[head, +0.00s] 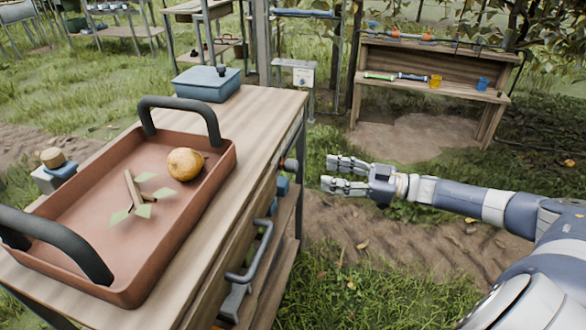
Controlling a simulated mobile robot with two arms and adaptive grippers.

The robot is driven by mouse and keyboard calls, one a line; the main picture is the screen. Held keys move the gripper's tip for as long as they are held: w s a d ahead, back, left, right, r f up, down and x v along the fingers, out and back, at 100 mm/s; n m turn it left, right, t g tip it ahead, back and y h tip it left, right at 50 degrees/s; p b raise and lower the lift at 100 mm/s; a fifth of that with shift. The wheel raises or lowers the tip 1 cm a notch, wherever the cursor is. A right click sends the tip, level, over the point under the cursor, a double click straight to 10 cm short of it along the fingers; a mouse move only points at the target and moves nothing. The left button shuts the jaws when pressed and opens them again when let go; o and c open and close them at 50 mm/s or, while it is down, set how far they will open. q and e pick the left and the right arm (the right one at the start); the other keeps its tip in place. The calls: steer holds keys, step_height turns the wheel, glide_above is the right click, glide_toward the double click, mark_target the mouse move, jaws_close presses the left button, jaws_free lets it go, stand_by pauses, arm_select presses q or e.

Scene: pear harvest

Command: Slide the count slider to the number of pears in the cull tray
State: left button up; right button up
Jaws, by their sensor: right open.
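A reddish-brown tray (95,282) with two black handles sits on the wooden table at the left. One yellow-brown pear (185,164) lies in it, towards the far right side. Twigs (133,190) and green leaves (144,211) lie near the tray's middle. My right gripper (332,175) is open and empty, its fingers pointing left over the ground just right of the table. It is apart from the tray and table. My left gripper is not in view. I cannot clearly make out the count slider or its numbers.
A blue box (207,90) stands at the table's far end. A small block with a wooden knob (52,158) is left of the tray. A grey handle (252,255) and a dark knob (290,165) are along the table's right side. A wooden bench (430,85) stands behind.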

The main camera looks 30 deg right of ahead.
mark_target(297, 167)
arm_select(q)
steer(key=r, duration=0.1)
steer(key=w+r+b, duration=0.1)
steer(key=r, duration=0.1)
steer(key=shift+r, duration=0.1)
arm_select(e)
steer(key=x, duration=1)
steer(key=shift+d, duration=0.1)
jaws_close()
